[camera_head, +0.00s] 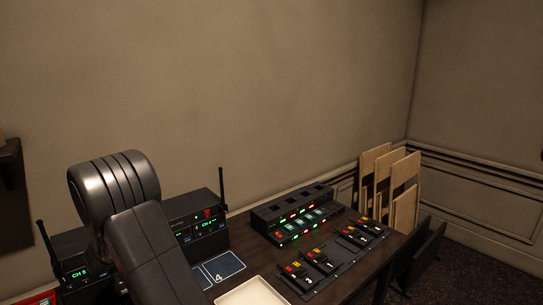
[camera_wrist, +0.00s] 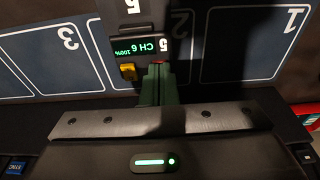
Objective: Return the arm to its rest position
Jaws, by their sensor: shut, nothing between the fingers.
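My arm (camera_head: 115,195) rises at the left of the head view, a thick grey link with a ribbed joint, in front of the desk's back-left corner. My gripper (camera_wrist: 158,72) shows in the wrist view as narrow green fingers, shut together and empty. A dark pack with a lit "CH 6 100%" display (camera_wrist: 138,49) and a yellow button lies just beyond the fingertips. The picture does not settle whether they touch. The gripper itself does not show in the head view.
Dark receivers (camera_head: 208,245) with upright antennas stand beside my arm. A numbered blue mat (camera_head: 222,266), a pale tray (camera_head: 252,293) and a lit mixing console (camera_head: 300,213) lie to the right. Wooden panels (camera_head: 405,190) stand beyond the desk. Space above the desk is clear.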

